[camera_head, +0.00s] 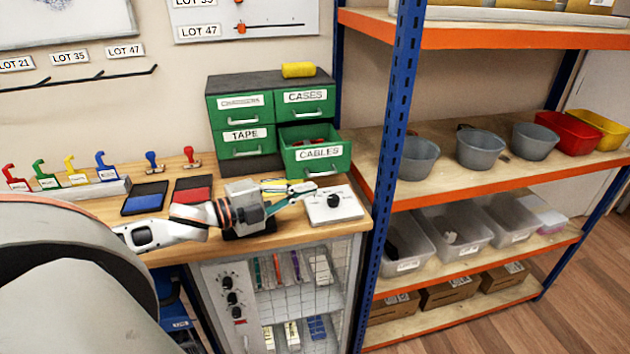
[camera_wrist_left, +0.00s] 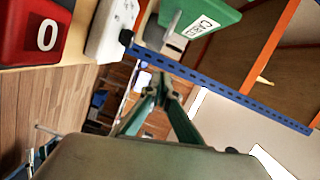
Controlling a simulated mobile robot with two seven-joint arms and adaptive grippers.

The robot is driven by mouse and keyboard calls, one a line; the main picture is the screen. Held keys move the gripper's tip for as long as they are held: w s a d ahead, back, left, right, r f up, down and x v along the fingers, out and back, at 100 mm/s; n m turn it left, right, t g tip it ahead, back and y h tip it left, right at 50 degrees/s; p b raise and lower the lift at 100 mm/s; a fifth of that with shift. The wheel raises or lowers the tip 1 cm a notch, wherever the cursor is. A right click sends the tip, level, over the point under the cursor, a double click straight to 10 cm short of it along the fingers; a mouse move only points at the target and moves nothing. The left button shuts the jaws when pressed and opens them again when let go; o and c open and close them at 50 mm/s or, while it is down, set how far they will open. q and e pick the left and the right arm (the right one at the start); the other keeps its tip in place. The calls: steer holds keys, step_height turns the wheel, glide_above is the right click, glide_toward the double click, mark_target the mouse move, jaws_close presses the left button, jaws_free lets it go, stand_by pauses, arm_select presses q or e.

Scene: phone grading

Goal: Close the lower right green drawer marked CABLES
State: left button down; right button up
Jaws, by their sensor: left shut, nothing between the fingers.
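The green drawer marked CABLES (camera_head: 318,167) is the lower right one of a green and black drawer cabinet (camera_head: 258,80). It is pulled out, with some red contents partly visible inside and a pale handle on its front. In the left wrist view the drawer front (camera_wrist_left: 215,18) shows at the top, its label partly cut off. My left gripper (camera_head: 313,187) is shut and empty, just below and in front of this drawer, above the bench. Its fingers (camera_wrist_left: 163,82) meet in the left wrist view, apart from the drawer front. My right gripper is not in view.
A white box with a black knob (camera_head: 347,211) lies under my left fingertips. A blue rack post (camera_head: 393,120) and shelves with grey bowls (camera_head: 480,150) stand right of the drawer. Stamps (camera_head: 192,157) and ink pads (camera_head: 146,200) occupy the bench at left. A yellow item (camera_head: 298,70) lies on the cabinet.

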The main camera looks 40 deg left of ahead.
mark_target(313, 149)
arm_select(q)
steer(key=shift+x, duration=2)
steer(key=w+a, duration=0.2)
steer(key=shift+a+f, duration=0.25)
steer(key=shift+f, duration=0.1)
steer(key=shift+w+a+f, duration=0.1)
steer(key=shift+w+a, duration=0.1)
steer(key=shift+a, duration=0.1)
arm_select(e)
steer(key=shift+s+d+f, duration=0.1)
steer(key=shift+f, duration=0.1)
